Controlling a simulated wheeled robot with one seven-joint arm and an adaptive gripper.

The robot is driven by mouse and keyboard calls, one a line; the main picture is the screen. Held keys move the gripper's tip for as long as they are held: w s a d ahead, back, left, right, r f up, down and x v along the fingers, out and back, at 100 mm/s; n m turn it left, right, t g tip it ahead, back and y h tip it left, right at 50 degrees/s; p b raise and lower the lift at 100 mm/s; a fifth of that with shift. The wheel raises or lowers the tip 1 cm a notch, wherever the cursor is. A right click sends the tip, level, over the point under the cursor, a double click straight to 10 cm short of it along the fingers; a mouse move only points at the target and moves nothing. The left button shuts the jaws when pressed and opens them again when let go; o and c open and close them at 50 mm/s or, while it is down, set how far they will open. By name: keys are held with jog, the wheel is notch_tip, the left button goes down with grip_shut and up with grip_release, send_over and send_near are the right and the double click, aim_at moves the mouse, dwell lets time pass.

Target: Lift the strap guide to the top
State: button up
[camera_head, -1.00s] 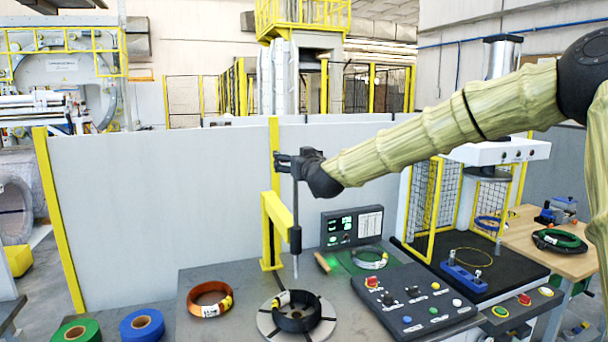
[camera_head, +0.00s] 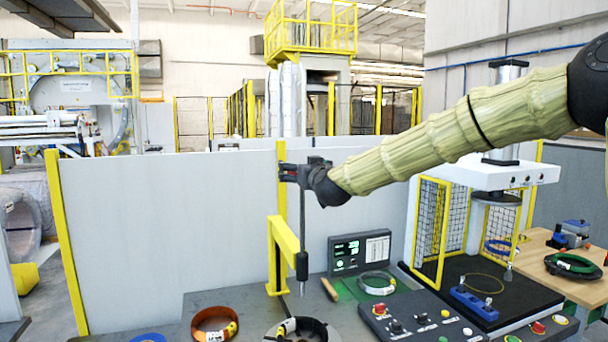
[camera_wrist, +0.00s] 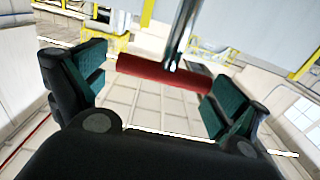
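The strap guide is a thin upright rod (camera_head: 302,215) through a dark sleeve (camera_head: 302,266), its tip over a dark coil (camera_head: 275,332). In the wrist view a red crossbar handle (camera_wrist: 160,74) lies between my fingers, with the grey rod (camera_wrist: 182,35) beyond it. My gripper (camera_head: 292,172) is at the rod's upper end; in the wrist view its fingers (camera_wrist: 158,85) stand wide, one near each handle end. Contact at the left end is unclear, but the rod rises with the gripper. The coil is cut off by the lower picture edge.
A yellow bracket (camera_head: 284,235) stands beside the rod, with a grey wall panel (camera_head: 170,230) behind. An orange coil (camera_head: 215,323) lies to the left. A display (camera_head: 360,250), a button panel (camera_head: 420,312) and a caged press (camera_head: 470,220) stand to the right.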

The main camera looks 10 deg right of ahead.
jog(key=shift+s+f, duration=0.15)
jog(key=shift+f, duration=0.15)
jog(key=shift+s, duration=0.15)
jog(key=s+d, duration=0.1)
jog(key=s, duration=1)
jog(key=shift+s+d, duration=0.25)
jog(key=shift+s, duration=0.1)
jog(key=shift+r, duration=0.1)
